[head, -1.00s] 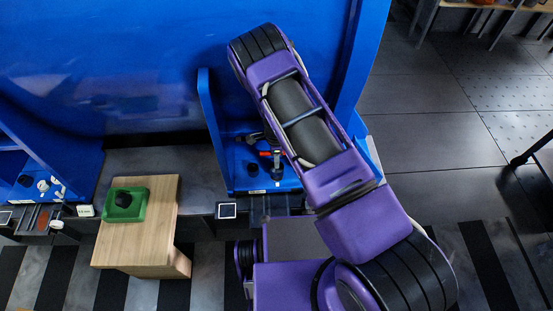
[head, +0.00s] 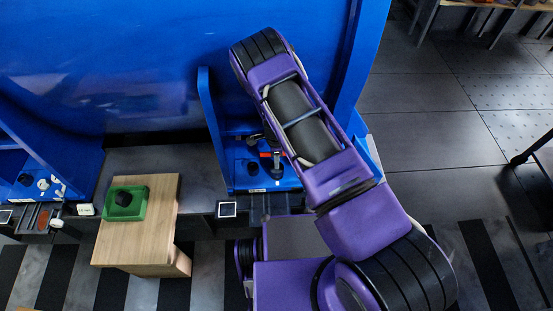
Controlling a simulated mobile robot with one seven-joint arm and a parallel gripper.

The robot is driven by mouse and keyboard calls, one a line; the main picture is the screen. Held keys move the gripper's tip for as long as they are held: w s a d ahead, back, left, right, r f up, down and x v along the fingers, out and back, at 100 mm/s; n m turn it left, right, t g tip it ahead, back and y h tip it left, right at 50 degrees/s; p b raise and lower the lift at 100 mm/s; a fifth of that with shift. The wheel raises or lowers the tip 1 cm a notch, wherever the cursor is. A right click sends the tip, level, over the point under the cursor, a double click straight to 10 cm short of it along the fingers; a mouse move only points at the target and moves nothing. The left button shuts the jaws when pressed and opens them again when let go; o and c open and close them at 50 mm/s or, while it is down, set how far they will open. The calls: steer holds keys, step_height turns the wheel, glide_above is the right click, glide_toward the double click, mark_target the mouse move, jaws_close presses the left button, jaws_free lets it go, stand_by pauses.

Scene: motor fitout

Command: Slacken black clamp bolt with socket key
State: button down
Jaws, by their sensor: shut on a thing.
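My gripper (head: 268,141) is a small dark shape at the blue station, mostly hidden behind my purple arm. It is shut on what looks like the socket key, of which a small red-orange part (head: 265,155) shows. A black upright part (head: 277,166) stands just below it, over the blue shelf. A small black knob-like piece (head: 252,168) sits on the shelf to the left. I cannot tell which black part is the clamp bolt, or whether the key is seated on it.
Blue side walls (head: 211,125) flank the station and a tall blue panel rises behind. A wooden stand (head: 140,232) at left carries a green tray (head: 137,213) with a black lump (head: 124,199) in it. A small framed display (head: 227,209) is at the shelf front. Open floor lies to the right.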

steer(key=shift+f, duration=0.7)
stand_by(0.4)
